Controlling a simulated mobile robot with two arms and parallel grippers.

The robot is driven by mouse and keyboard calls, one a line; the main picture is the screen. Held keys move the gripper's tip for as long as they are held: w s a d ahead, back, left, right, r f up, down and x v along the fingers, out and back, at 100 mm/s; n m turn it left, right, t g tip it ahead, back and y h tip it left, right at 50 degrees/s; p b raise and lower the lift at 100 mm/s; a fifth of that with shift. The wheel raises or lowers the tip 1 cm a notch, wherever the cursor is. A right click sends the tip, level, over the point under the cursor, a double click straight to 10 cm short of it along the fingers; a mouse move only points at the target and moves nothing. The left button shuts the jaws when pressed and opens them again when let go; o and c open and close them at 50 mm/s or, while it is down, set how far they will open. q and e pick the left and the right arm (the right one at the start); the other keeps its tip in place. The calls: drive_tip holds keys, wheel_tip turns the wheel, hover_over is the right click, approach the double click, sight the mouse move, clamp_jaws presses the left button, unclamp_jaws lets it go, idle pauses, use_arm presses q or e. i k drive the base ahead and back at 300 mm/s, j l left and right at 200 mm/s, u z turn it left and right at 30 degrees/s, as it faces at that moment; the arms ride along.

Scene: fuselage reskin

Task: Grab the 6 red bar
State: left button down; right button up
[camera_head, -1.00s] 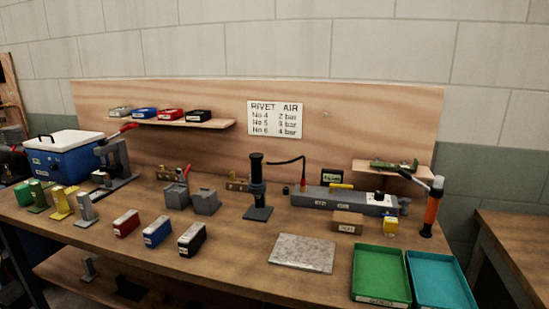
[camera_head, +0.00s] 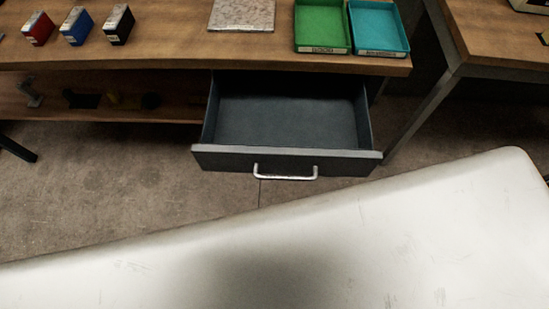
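A red box-shaped block (camera_head: 38,29) with a pale label on top stands upright on the workbench at the upper left. It is the only red thing in view, and its label is too small to read. A blue block (camera_head: 76,26) and a black block (camera_head: 119,25) of the same shape stand in a row to its right. I see no separate red bar. Neither of my grippers is in view.
An open grey drawer (camera_head: 288,160) with a metal handle sticks out under the bench and looks empty. A speckled plate (camera_head: 242,14), a green tray (camera_head: 321,28) and a teal tray (camera_head: 379,27) lie on the bench. Another table (camera_head: 490,38) stands at the right.

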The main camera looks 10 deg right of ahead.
sight(38, 29)
drive_tip(key=z, duration=0.2)
drive_tip(key=j+z, duration=1.05)
drive_tip(key=k+l, duration=0.05)
drive_tip(key=l, duration=0.05)
